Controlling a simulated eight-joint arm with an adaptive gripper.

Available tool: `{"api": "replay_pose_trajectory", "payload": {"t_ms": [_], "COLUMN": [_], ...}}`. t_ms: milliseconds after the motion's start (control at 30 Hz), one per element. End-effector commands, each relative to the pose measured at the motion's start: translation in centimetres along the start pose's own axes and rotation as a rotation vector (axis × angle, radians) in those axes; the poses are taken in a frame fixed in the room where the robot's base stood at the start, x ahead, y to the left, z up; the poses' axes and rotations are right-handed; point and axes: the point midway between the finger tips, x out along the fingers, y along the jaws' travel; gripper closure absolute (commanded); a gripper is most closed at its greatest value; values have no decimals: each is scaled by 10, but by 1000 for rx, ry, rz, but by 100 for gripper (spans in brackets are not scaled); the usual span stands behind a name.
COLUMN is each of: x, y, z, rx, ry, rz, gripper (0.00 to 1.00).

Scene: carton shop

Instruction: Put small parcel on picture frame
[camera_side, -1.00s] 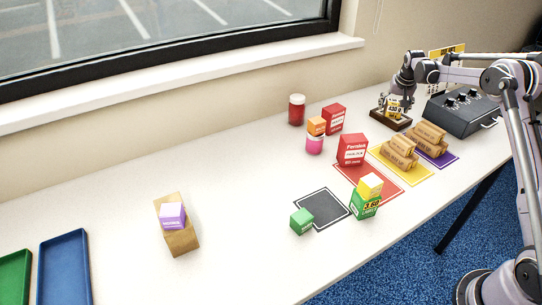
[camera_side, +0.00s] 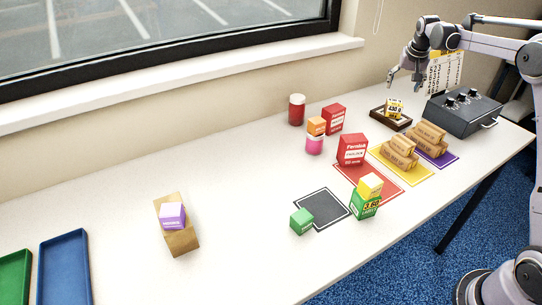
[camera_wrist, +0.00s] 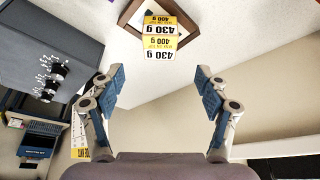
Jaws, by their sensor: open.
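The small parcel (camera_side: 394,106), a yellow and white box marked 430 g, rests on the dark brown picture frame (camera_side: 390,124) at the back right of the table. In the wrist view the parcel (camera_wrist: 160,40) shows its weight labels, with the frame's brown border (camera_wrist: 185,43) around its base. My gripper (camera_side: 404,78) is open and empty, above the parcel and apart from it. The wrist view shows both fingers of the gripper (camera_wrist: 158,82) spread wide with nothing between them.
A dark grey control box (camera_side: 464,112) stands right of the frame. Brown parcels (camera_side: 399,153) lie on yellow and purple mats in front. Red boxes (camera_side: 352,149) and a red jar (camera_side: 297,109) stand to the left. The table's left middle is mostly clear.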

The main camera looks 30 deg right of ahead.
Motion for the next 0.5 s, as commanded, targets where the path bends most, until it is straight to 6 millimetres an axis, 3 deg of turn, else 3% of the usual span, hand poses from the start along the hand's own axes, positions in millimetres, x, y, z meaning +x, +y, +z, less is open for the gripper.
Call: {"api": "replay_pose_trajectory", "payload": {"t_ms": [167, 267, 500], "x": [-16, -35, -101], "y": [-6, -19, -58], "z": [5, 19, 84], "rx": [-15, -52, -190], "ry": [4, 13, 53], "rz": [-7, -25, -97], "gripper": [25, 25, 25]}}
